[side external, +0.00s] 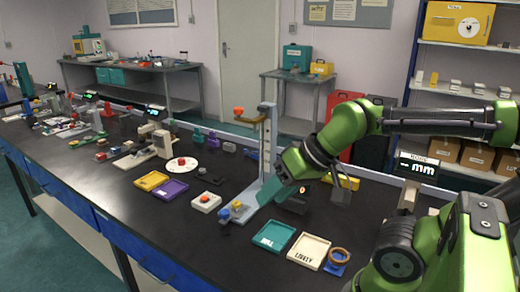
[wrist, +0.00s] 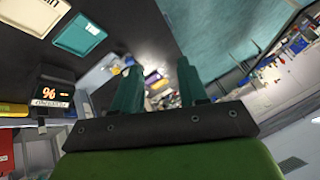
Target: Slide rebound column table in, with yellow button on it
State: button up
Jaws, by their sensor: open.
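The rebound column (side external: 262,150) stands upright in the side external view on a long light-grey base, the table (side external: 248,207). An orange knob is at its top. A small yellow button (side external: 237,205) sits at the base's near end, with a blue block (side external: 224,214) beside it. My gripper (side external: 266,194) is low, over or beside the right side of the base; contact cannot be told. In the wrist view its two teal fingers (wrist: 158,84) are spread apart, with nothing clearly held between them. The yellow button cannot be made out for certain in the wrist view.
A white box with a red button (side external: 205,202) and purple and yellow trays are to the left. Bare black bench lies in front.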

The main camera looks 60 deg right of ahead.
jog(key=shift+o, duration=1.5)
jog(key=shift+f, duration=0.25)
jog(key=m+g+h, duration=0.2)
jog(key=m+g, duration=0.5)
jog(key=m, duration=1)
send_over(226, 211)
notch_tip(226, 211, down, 4)
notch_tip(226, 211, down, 16)
jog(key=shift+w+a+f, duration=0.1)
jog(key=shift+a+f, duration=0.05)
jog(key=shift+f, duration=0.05)
jog(key=shift+c, duration=0.4)
grip_shut()
